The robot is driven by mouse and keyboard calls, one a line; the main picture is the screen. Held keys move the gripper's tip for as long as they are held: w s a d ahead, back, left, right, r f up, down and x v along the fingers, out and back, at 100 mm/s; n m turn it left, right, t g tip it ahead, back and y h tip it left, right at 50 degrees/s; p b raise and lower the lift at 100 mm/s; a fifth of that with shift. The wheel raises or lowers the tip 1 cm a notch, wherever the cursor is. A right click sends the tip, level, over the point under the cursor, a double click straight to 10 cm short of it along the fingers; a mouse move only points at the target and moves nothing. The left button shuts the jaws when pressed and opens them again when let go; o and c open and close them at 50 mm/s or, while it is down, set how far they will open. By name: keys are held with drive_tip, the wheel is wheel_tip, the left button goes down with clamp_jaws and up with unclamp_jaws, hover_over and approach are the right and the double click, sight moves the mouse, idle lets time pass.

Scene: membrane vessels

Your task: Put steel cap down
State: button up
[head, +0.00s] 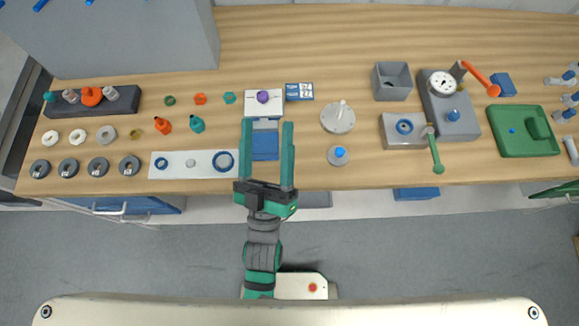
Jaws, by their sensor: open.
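My gripper (267,124) is open, with its two green fingers spread and pointing towards the back of the bench. Nothing is held between the fingers; a blue panel (265,146) shows below them. A small grey round piece (191,163) lies on the white strip (210,171), between two blue rings, left of my gripper. It may be the steel cap, but it is too small to tell. Another light grey ring (108,134) lies further left, beside two white rings.
A dark rack (125,105) with coloured caps and several dark rings stand at the left. A grey disc with a post (338,117), a grey block with a green lever (397,141), a gauge unit (460,128) and a green tray (505,145) are at the right.

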drive_tip(key=s+d+f+m+g, duration=0.2)
drive_tip(key=s+f+g, duration=0.2)
drive_tip(key=s+f, duration=0.4)
drive_tip(key=s+d+f+m+g+y, duration=0.1)
drive_tip(key=s+d+f+m+g, duration=0.1)
drive_tip(key=s+f+g, duration=0.3)
wheel_tip(320, 180, down, 8)
drive_tip(key=s+m, duration=0.1)
drive_tip(key=s, duration=0.2)
drive_tip(key=shift+d+r+g, duration=0.15)
drive_tip(key=shift+r+g, duration=0.05)
drive_tip(key=shift+g, duration=0.1)
